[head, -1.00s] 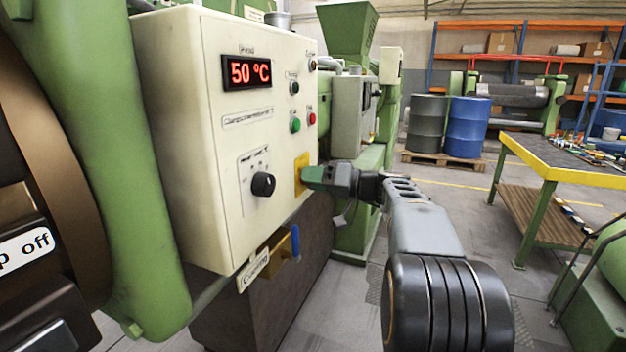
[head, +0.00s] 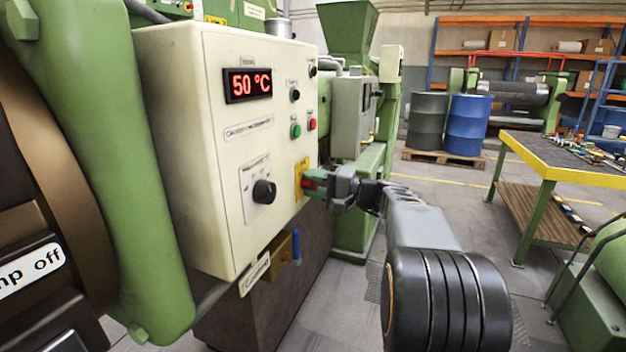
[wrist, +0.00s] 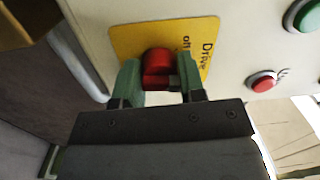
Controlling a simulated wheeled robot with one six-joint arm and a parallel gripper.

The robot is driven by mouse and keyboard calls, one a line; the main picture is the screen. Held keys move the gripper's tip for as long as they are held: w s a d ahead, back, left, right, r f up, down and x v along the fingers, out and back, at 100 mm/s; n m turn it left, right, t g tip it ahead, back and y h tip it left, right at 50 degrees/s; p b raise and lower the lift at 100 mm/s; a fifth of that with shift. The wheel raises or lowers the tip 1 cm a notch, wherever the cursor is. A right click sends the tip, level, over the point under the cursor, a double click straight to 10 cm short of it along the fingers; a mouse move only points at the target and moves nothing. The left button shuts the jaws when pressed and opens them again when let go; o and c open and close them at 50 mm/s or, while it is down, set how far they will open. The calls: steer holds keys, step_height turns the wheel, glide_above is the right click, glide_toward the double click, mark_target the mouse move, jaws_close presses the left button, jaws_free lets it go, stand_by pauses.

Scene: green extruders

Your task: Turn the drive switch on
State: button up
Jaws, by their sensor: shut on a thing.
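The drive switch is a red knob (wrist: 158,66) on a yellow plate (wrist: 205,40) lettered "Drive" and "off" in the wrist view. In the head view, the yellow plate (head: 300,176) is at the lower right of the cream control panel (head: 212,215), with a bit of the red knob (head: 309,184) showing. My gripper (wrist: 158,82) has its green fingers on either side of the red knob and is shut on it. In the head view, my gripper (head: 318,180) reaches the panel from the right. The fingers partly hide the knob and the plate's lettering.
The panel has a black dial (head: 264,191), a green button (head: 295,131), a red button (head: 312,124) and a display (head: 248,84) reading 50 °C. A blue-handled lever (head: 296,246) is below. A yellow-topped workbench (head: 545,168) stands at the right, with open floor between.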

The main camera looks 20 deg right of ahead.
steer(key=m+p, duration=0.1)
steer(key=m, duration=0.2)
steer(key=shift+m+p, duration=0.3)
steer(key=shift+p, duration=0.1)
steer(key=shift+f+m+p, duration=0.2)
steer(key=shift+m+p, duration=0.45)
steer(key=shift+m, duration=0.55)
steer(key=shift+f, duration=0.1)
steer(key=o, duration=0.9)
steer(key=shift+r, duration=0.2)
steer(key=v, duration=1.3)
steer(key=shift+s+d, duration=0.15)
steer(key=shift+s, duration=0.25)
steer(key=shift+f, duration=0.1)
